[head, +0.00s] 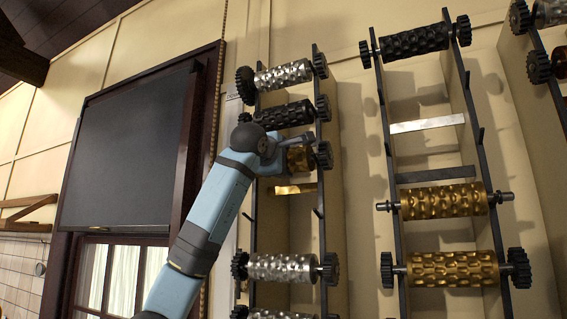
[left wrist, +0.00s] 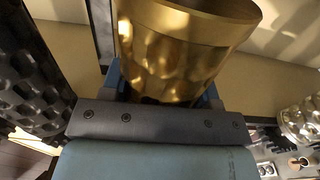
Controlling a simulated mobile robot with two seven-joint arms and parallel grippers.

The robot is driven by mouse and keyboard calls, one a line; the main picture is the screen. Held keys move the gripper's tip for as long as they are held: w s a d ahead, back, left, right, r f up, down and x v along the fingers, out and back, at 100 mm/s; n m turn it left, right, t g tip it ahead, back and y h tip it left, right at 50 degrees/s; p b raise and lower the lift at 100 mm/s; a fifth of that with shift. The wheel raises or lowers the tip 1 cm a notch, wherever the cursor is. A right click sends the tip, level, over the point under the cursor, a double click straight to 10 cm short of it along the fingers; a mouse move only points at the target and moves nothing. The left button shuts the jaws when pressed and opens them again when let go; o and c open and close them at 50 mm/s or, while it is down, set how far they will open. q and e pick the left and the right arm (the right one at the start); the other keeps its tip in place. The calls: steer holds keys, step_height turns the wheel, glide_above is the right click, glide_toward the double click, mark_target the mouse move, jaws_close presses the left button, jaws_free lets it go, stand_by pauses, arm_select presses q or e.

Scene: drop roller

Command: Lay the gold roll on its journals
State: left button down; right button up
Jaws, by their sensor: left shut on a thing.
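My left gripper (head: 270,157) reaches up to the left rack and is shut on a gold roll (head: 300,158). The roll's right end shows, with a dark gear (head: 324,155) near the right upright; my gripper and arm hide its left end. I cannot tell whether its ends touch the rack's supports. In the left wrist view, the gold roll (left wrist: 185,45) fills the space between my fingers, its embossed surface close to the camera. A gold bar (head: 296,188) crosses the left rack just below the roll. My right gripper is not in view.
In the left rack, a black roll (head: 285,115) sits just above the held roll and a silver roll (head: 282,268) sits lower. The middle rack holds a black roll (head: 413,41), two gold rolls (head: 445,201), a silver bar (head: 427,124) and a dark bar (head: 435,174).

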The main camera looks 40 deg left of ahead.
arm_select(q)
steer(key=shift+c, duration=1.4)
jaws_free()
steer(key=shift+r, duration=0.1)
steer(key=shift+d, duration=0.15)
steer(key=shift+s+f+b, duration=0.2)
steer(key=shift+s+b, duration=0.15)
steer(key=shift+s, duration=0.15)
steer(key=b+v, duration=0.3)
steer(key=v, duration=1)
steer(key=shift+r+b, duration=0.25)
steer(key=shift+b, duration=0.05)
